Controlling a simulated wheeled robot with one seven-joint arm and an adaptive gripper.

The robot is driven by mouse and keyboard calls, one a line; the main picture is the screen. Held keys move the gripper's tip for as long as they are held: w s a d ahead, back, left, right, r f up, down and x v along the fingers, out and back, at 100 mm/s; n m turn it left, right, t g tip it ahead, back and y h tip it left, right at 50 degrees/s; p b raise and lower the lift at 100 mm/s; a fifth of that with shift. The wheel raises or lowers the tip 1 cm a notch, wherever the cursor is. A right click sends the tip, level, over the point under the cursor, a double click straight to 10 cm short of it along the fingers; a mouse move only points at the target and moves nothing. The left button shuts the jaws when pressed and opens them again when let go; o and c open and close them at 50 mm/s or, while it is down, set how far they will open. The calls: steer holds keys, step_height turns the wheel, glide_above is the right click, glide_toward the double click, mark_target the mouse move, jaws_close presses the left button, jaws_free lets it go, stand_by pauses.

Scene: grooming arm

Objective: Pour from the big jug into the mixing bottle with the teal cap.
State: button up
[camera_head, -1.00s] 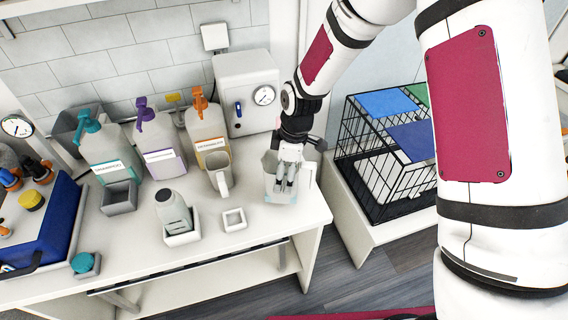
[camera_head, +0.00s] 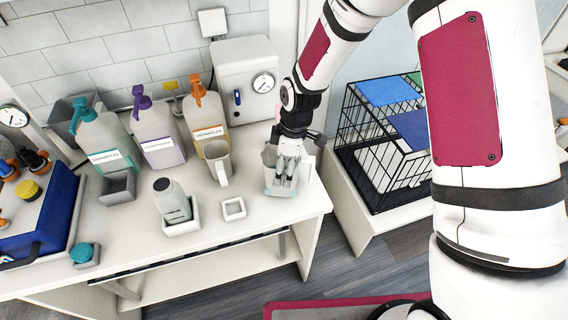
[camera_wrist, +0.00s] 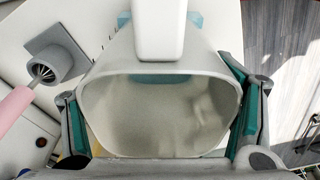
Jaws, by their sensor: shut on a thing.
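The big jug (camera_head: 279,190) is a pale, wide-mouthed vessel at the right end of the bench. My gripper (camera_head: 287,172) points down over it. In the wrist view my gripper's green-padded fingers (camera_wrist: 165,128) are shut on the two sides of the jug (camera_wrist: 160,112), whose open mouth and pale inside face the camera. I cannot tell any liquid level in it. The mixing bottle (camera_head: 172,204), grey and upright, stands in a square white holder, its top apparently uncapped. The teal cap (camera_head: 81,252) sits apart on a small grey stand at the bench's front left.
Three big pump bottles (camera_head: 155,137) stand along the wall. A smaller grey jug with a handle (camera_head: 217,163) and an empty square holder (camera_head: 233,209) lie between bottle and big jug. A blue case (camera_head: 40,215) is at left, a wire cage (camera_head: 385,150) at right.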

steer(key=shift+f, duration=0.4)
steer(key=o, duration=1.9)
